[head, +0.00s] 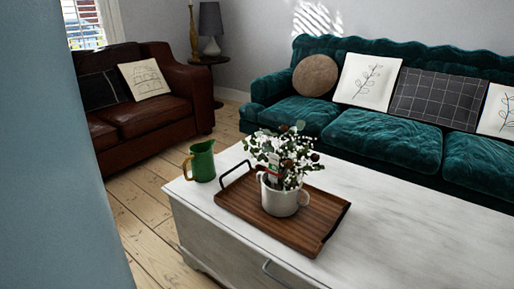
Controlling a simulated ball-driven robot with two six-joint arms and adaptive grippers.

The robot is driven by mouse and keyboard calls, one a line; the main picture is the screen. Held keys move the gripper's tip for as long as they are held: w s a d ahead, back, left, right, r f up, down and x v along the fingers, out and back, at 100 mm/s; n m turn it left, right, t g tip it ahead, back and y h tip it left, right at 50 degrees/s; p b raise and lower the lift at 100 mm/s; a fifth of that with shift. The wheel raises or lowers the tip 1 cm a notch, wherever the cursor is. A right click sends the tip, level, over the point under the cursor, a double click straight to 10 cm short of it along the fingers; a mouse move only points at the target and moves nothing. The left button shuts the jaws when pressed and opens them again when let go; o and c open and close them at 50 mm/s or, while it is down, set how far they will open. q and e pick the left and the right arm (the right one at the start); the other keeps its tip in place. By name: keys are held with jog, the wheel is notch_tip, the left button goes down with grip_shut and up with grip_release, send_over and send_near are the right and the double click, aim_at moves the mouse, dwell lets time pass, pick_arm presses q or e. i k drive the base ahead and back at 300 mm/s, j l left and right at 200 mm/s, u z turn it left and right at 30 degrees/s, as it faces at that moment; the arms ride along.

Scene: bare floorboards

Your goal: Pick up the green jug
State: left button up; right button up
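The green jug (202,162) stands upright on the left corner of the white coffee table (398,229), near its edge. Its handle, a yellowish loop, faces left. It stands just left of the wooden tray's black handle, apart from it. Neither of my grippers shows in the head view.
A wooden tray (240,206) on the table holds a white pot (283,200) of flowers. A blue-grey wall (80,170) fills the left foreground. A teal sofa (386,138) stands behind the table, a brown leather armchair (150,114) at back left. Bare floorboards (147,205) lie between wall and table.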

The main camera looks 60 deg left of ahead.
aim_at(201, 158)
jog(key=u, duration=2.3)
